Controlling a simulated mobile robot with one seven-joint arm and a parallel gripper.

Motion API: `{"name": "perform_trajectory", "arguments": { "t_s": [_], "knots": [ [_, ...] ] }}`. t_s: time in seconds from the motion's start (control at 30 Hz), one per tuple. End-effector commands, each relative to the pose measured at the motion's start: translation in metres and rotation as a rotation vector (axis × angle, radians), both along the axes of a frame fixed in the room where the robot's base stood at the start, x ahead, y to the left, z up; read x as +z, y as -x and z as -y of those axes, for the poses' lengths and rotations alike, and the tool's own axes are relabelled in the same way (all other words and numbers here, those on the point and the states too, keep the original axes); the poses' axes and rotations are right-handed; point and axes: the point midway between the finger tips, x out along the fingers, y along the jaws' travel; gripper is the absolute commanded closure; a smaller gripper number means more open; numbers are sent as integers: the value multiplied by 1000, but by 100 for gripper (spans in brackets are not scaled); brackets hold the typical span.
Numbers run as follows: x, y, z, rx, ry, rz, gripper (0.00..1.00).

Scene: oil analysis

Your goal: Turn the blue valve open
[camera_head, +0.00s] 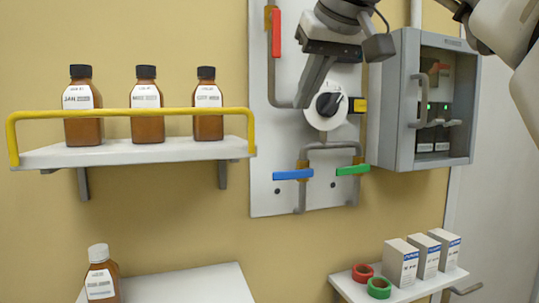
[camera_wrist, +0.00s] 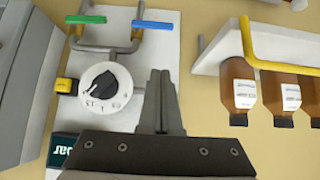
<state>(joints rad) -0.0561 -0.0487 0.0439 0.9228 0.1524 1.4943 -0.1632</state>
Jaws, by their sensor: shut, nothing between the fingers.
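The blue valve (camera_head: 293,174) is a flat blue lever lying about level at the lower left of the pipe loop on the white panel (camera_head: 265,190). It also shows in the wrist view (camera_wrist: 152,25), near the top. My gripper (camera_head: 302,104) is shut and empty in front of the panel, above the blue lever and left of the dial in the head view. In the wrist view the closed fingers (camera_wrist: 160,73) point toward the blue lever and are apart from it in the picture. The lever is unobstructed in both views.
A green lever (camera_head: 352,170) sits right of the blue one, and a red lever (camera_head: 276,32) stands upright above. A white dial (camera_head: 327,106) and grey cabinet (camera_head: 395,120) are nearby. A yellow-railed shelf (camera_head: 130,155) with brown bottles is left.

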Motion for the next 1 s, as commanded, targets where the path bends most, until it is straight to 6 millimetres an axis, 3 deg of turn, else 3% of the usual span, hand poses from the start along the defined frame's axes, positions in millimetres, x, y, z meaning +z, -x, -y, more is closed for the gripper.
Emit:
{"name": "perform_trajectory", "arguments": {
  "t_s": [0.47,0.9,1.0],
  "knots": [
    [-9,-7,-3,1,0,-2,100],
    [-73,-67,-22,1,0,-5,100],
    [-86,-67,-22,0,1,-2,100]
  ]
}}
